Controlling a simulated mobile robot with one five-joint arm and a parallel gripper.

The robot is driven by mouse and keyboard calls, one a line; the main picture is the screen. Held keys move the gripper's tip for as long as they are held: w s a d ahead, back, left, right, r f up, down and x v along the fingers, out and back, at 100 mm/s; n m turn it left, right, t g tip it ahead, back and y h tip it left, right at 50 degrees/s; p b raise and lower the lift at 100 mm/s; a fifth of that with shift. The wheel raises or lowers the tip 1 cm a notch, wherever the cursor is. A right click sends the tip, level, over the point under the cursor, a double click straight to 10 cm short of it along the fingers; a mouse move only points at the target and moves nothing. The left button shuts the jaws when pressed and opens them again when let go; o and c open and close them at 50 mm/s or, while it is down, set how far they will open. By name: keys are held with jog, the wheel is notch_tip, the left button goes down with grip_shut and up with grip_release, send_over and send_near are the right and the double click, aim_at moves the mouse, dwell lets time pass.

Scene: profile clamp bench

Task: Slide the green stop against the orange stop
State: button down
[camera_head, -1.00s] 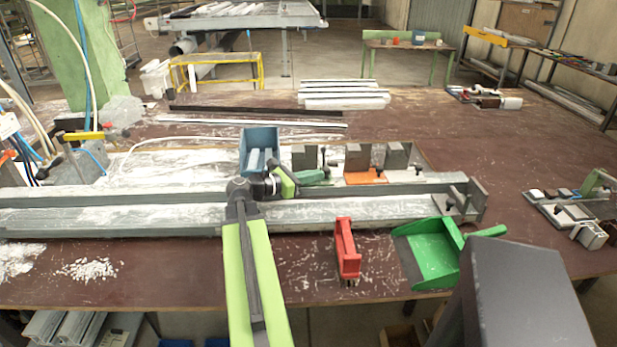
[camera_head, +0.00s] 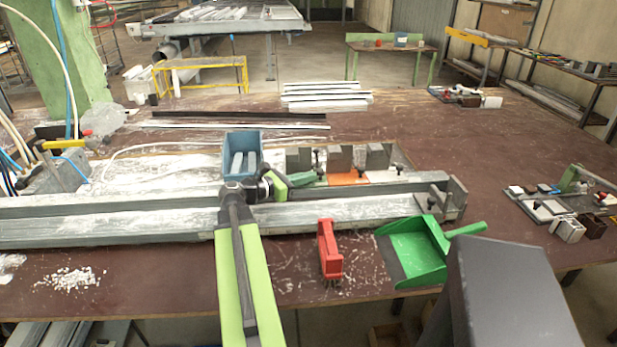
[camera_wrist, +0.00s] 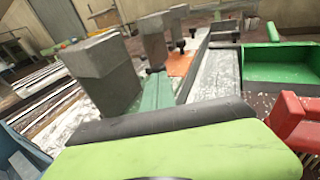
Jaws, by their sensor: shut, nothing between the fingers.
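The green stop (camera_head: 307,180), a green base with a grey block, sits on the bench behind the long grey profile. The orange stop (camera_head: 347,179), likewise with a grey block, is just to its right. Their bases appear to meet or nearly meet; I cannot tell whether they touch. The wrist view shows the green stop (camera_wrist: 157,93) in front of the orange stop (camera_wrist: 179,64). My gripper (camera_head: 287,182) is shut and empty at the left end of the green stop, seemingly against it; the exact contact is hidden.
A white-based stop (camera_head: 380,175) stands right of the orange one. A blue bin (camera_head: 229,164) is behind my gripper on the left.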

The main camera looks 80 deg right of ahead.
jog(key=p+v, duration=0.1)
jog(key=v, duration=1.2)
jog(key=shift+p, duration=0.3)
